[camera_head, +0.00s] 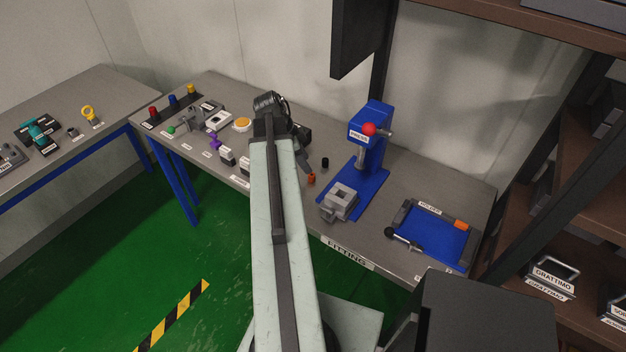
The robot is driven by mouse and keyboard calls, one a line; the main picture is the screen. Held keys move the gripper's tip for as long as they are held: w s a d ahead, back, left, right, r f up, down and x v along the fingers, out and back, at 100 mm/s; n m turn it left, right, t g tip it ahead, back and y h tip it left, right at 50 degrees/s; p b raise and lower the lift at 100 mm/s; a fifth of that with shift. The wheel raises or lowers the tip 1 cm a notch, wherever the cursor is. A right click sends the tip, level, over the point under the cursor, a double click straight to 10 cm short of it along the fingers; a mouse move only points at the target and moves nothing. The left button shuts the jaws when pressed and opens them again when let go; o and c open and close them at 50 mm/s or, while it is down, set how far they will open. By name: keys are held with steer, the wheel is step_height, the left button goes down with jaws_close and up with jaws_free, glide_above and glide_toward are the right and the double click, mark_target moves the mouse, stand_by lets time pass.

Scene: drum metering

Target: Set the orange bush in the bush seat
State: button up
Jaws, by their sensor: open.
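The orange bush (311,179) is a small cylinder standing on the grey bench, left of the blue press. My gripper (304,160) is at the end of my arm, just behind and above the bush in the picture, and looks apart from it. The gripper is open with nothing seen between its fingers, though my arm hides part of it. A grey block with a square opening (341,200) sits at the front of the press base. No label I can read names the bush seat, so I cannot tell whether this block is it.
A black bush (325,162) stands behind the orange one. The blue press (370,150) with a red knob rises to the right. A blue holder tray (436,240) lies farther right. Several small labelled parts stand left of my arm. A dark shelf rack (560,190) bounds the right.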

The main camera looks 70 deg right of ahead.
mark_target(311, 175)
steer(key=b+x, duration=0.3)
steer(key=x, duration=0.1)
steer(key=b+x, duration=0.2)
steer(key=shift+w+a+f+b, duration=0.1)
steer(key=shift+a+f+b, duration=0.2)
steer(key=shift+f, duration=0.25)
steer(key=shift+r, duration=0.15)
jaws_close()
